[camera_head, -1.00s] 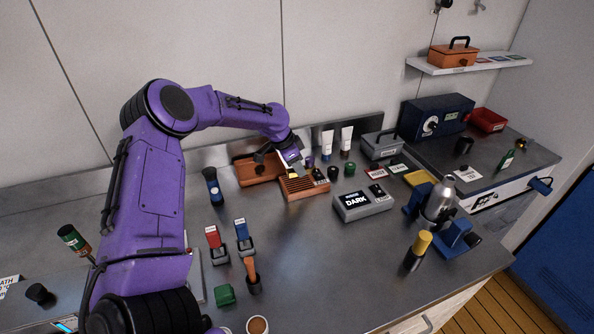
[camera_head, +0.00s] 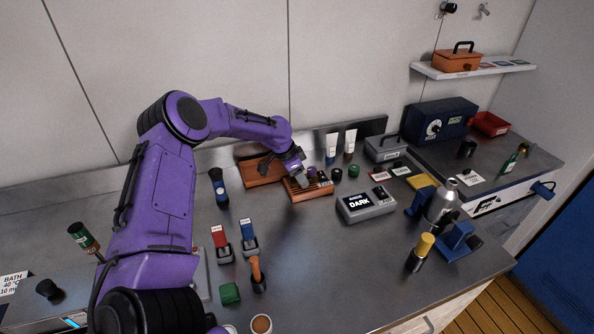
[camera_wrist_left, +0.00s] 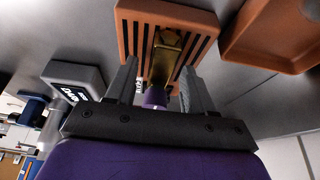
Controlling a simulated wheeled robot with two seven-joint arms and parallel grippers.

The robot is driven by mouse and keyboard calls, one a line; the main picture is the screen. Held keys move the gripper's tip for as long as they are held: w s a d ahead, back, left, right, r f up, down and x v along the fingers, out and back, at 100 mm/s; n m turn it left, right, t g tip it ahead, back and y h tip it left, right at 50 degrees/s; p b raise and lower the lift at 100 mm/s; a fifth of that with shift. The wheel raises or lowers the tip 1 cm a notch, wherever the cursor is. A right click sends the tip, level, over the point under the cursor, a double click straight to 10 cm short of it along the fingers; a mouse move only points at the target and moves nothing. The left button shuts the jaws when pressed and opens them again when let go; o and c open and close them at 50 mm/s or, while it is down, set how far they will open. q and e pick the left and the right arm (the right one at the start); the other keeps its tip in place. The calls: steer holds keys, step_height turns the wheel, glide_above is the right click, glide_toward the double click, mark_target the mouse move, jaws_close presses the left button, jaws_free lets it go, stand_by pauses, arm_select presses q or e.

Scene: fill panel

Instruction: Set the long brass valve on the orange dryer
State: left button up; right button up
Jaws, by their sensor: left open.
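The orange slotted dryer (camera_head: 318,194) sits near the back middle of the counter, and it fills the top of the left wrist view (camera_wrist_left: 200,16). The brass valve (camera_wrist_left: 164,62) with a purple end (camera_wrist_left: 154,98) shows over the dryer's slots. My left gripper (camera_wrist_left: 158,78) is open, with a finger on each side of the valve and a gap visible. In the head view my left gripper (camera_head: 300,184) is low at the dryer and largely hides the valve. Whether the valve rests fully on the slats cannot be told. My right gripper is not in view.
An orange tray (camera_head: 262,172) stands behind the dryer at left. A grey box reading DARK (camera_head: 366,207) is to its right. The counter in front of the dryer is clear.

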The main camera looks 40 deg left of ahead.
arm_select(q)
steer(key=b+v, duration=0.1)
steer(key=v, duration=1)
steer(key=shift+r, duration=0.3)
